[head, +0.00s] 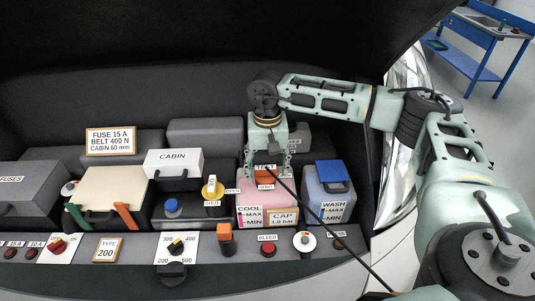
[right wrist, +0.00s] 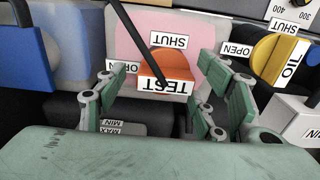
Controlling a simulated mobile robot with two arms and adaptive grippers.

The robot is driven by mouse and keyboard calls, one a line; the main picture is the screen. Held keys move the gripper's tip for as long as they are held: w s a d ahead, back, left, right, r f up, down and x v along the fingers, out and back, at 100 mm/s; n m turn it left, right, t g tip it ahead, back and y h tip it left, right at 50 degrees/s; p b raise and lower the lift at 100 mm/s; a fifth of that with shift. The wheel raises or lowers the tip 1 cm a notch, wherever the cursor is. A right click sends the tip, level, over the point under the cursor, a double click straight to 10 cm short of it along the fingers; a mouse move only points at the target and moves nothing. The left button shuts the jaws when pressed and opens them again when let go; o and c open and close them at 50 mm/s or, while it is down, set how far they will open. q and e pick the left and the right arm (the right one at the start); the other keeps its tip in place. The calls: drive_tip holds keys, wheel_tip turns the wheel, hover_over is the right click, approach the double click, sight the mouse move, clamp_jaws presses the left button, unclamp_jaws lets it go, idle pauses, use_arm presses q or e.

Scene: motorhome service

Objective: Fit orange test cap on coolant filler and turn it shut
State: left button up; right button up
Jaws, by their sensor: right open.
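The orange test cap (head: 268,178) sits at the top of the pink coolant tank (head: 250,199), over the filler, which is hidden. It also shows in the right wrist view (right wrist: 176,61), with a white TEST label. A SHUT label lies on the tank's top close to the cap, and an OPEN label is partly hidden by a finger. My right gripper (head: 268,158) is above the cap, pointing down. In the right wrist view its open fingers stand on both sides of the cap, apart from it. I cannot tell how far the cap is turned. My left gripper is out of view.
A thin black line (head: 326,221) runs from near the cap toward the lower right. The blue-lidded wash tank (head: 328,200) stands right, the yellow oil cap (head: 212,190) left. A CAP 1.0 bar sign (head: 283,217) and control panel are in front.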

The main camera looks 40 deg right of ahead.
drive_tip(key=shift+f, duration=0.3)
drive_tip(key=c, duration=1.1)
drive_tip(key=o, duration=0.5)
clamp_jaws()
drive_tip(key=shift+a+f+m+b, duration=0.1)
drive_tip(key=shift+m+b, duration=0.2)
drive_tip(key=shift+m, duration=0.9)
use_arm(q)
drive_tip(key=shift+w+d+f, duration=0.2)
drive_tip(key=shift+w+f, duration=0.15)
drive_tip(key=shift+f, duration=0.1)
use_arm(e)
drive_tip(key=m, duration=0.4)
drive_tip(key=shift+s+m, duration=0.1)
drive_tip(key=shift+m, duration=0.2)
use_arm(q)
drive_tip(key=shift+b, duration=0.3)
